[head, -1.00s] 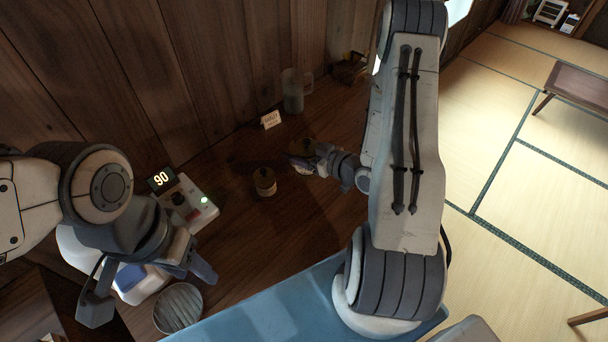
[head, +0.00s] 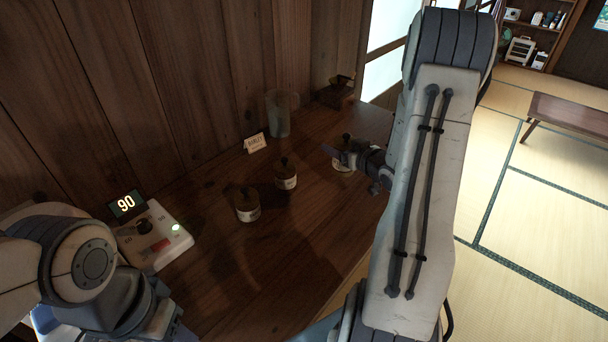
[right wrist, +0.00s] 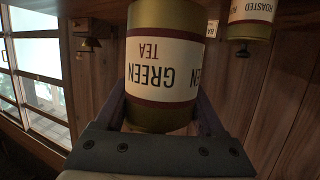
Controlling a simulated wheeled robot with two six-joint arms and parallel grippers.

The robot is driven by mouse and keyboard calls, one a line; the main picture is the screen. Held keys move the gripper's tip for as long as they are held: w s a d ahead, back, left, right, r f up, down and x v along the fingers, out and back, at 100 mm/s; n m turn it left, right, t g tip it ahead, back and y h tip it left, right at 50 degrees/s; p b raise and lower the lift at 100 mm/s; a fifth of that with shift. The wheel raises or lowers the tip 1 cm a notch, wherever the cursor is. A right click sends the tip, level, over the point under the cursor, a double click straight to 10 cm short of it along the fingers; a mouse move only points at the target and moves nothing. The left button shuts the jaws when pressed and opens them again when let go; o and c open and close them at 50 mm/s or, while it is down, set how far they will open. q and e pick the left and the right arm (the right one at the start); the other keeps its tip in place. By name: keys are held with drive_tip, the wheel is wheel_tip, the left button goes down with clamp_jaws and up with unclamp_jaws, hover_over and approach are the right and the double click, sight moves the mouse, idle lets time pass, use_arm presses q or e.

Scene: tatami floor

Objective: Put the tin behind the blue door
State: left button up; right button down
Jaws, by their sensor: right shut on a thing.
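My right gripper (head: 338,157) is shut on a dark tin with a cream label (head: 342,166), over the right part of the wooden counter. The right wrist view shows this tin (right wrist: 165,75) between the two fingers, its label reading "GREEN TEA" upside down. I cannot tell whether it touches the counter. Two similar tins stand on the counter, one in the middle (head: 286,175) and one nearer (head: 247,206). A tin labelled "ROASTED" (right wrist: 250,12) shows in the right wrist view. My left gripper (head: 165,328) is partly cut off at the lower left. No blue door shows clearly.
A card reading "BARLEY" (head: 256,143) and a clear pitcher (head: 281,113) stand along the wooden wall. A device showing 90 (head: 150,236) is at the left. A dark box-like object (head: 337,92) is at the back. Tatami (head: 545,185) lies right.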

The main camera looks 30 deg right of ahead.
drive_tip(key=shift+w+a+f, duration=0.9)
drive_tip(key=shift+w+f, duration=0.05)
drive_tip(key=shift+f, duration=0.5)
drive_tip(key=shift+w+a+f, duration=0.85)
drive_tip(key=shift+w+f, duration=0.1)
drive_tip(key=shift+f, duration=0.45)
drive_tip(key=shift+w+a+f, duration=0.9)
drive_tip(key=shift+w+f, duration=0.05)
drive_tip(key=shift+f, duration=0.5)
drive_tip(key=shift+f, duration=0.2)
drive_tip(key=shift+c, duration=1.3)
unclamp_jaws()
drive_tip(key=shift+r, duration=0.1)
